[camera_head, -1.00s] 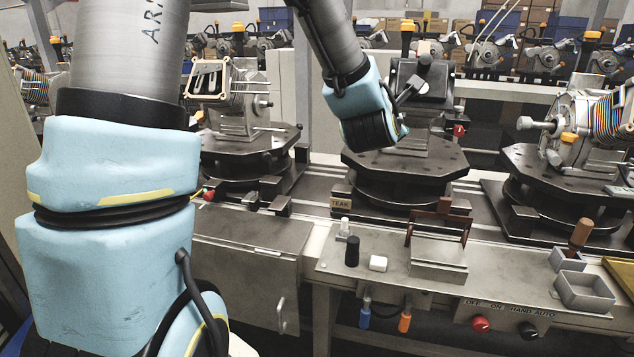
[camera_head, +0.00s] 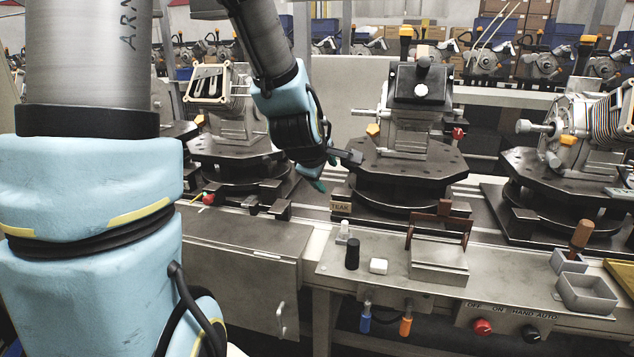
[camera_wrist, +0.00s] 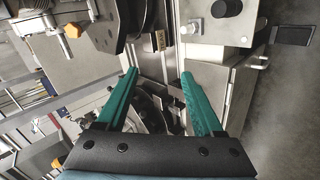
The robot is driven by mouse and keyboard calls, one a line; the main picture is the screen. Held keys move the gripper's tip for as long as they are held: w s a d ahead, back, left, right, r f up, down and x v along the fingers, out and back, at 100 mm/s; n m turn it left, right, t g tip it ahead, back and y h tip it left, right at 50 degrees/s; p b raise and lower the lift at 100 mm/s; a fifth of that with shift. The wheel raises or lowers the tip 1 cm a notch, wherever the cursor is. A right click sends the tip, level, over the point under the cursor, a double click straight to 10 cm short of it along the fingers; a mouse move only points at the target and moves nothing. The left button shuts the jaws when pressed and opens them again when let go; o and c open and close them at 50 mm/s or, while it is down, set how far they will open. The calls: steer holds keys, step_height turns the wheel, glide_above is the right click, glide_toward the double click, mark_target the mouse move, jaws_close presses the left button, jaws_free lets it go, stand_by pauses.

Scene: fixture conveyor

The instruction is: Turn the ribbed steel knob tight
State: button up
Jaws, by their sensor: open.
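A small round steel knob (camera_head: 421,90) sits on the front of the black block on the middle fixture (camera_head: 400,170) in the head view. Its ribbing is too small to make out. A black ball knob (camera_head: 423,64) stands just above it. My gripper (camera_head: 337,171) is lower and to the left of the steel knob, beside the left edge of the fixture's dark round base, and apart from the knob. In the wrist view its two teal fingers (camera_wrist: 160,76) are spread with nothing held between them. I cannot make out the steel knob in the wrist view.
Similar fixtures stand left (camera_head: 235,150) and right (camera_head: 560,170). Open space lies above the console.

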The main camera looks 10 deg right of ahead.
steer(key=shift+s+a+f+m+g+y, duration=0.2)
steer(key=shift+a+f+m, duration=0.1)
steer(key=shift+a, duration=0.25)
steer(key=shift+s+a+f+m+g+y, duration=0.15)
steer(key=shift+a+f+m, duration=0.15)
steer(key=shift+a, duration=0.2)
steer(key=s+a+f+m+g+y, duration=0.2)
steer(key=s+a+m, duration=0.3)
steer(key=a, duration=0.4)
steer(key=s+a+f+m+g+y, duration=0.1)
steer(key=s+a+m+g, duration=0.3)
steer(key=a, duration=0.5)
steer(key=s+f+m, duration=0.1)
steer(key=s, duration=0.1)
steer(key=shift+s+f+y, duration=0.3)
steer(key=shift+y, duration=0.05)
